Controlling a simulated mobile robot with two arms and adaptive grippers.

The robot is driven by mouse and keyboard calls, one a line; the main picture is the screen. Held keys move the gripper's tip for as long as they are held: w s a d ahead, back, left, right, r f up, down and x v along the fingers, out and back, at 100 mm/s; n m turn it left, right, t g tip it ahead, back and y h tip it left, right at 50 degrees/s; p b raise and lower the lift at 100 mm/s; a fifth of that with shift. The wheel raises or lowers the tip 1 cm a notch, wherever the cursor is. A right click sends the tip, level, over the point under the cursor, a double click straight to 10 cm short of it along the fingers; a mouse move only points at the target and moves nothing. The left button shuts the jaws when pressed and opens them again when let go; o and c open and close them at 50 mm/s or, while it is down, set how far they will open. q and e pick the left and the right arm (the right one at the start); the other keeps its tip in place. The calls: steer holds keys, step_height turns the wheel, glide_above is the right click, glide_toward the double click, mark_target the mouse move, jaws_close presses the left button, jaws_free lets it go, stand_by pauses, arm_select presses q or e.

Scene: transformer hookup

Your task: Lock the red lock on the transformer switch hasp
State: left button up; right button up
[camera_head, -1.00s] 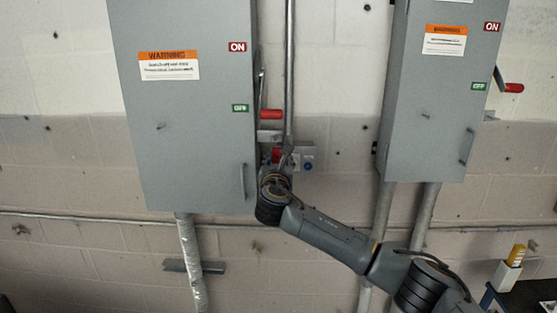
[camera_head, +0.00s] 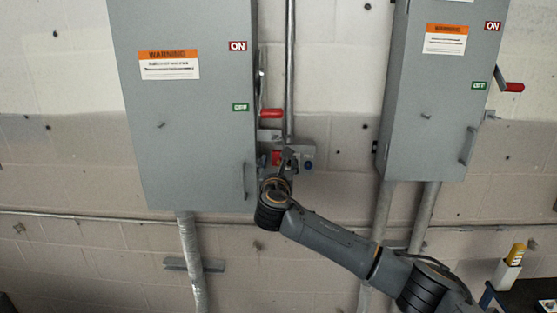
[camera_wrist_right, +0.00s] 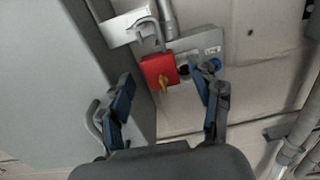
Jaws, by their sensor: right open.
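In the head view the red lock (camera_head: 276,158) shows beside the left cabinet, just below the red switch handle (camera_head: 271,113). My right gripper (camera_wrist_right: 166,82) is open, its two blue-padded fingers apart on either side of the lock. In the head view the right gripper (camera_head: 284,163) partly covers that spot. My left gripper is out of view.
The left grey cabinet (camera_head: 185,120) stands close to the gripper's left. A vertical conduit (camera_head: 290,60) and a small grey box (camera_wrist_right: 195,45) with a blue round part (camera_wrist_right: 215,64) are close by. A second cabinet (camera_head: 430,110) stands to the right, with bare wall between.

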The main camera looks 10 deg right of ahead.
steer(key=p+v, duration=0.2)
steer(key=v, duration=0.2)
steer(key=shift+s, duration=0.15)
stand_by(0.4)
steer(key=v, duration=1.1)
steer(key=shift+s, duration=0.35)
steer(key=shift+a, duration=0.15)
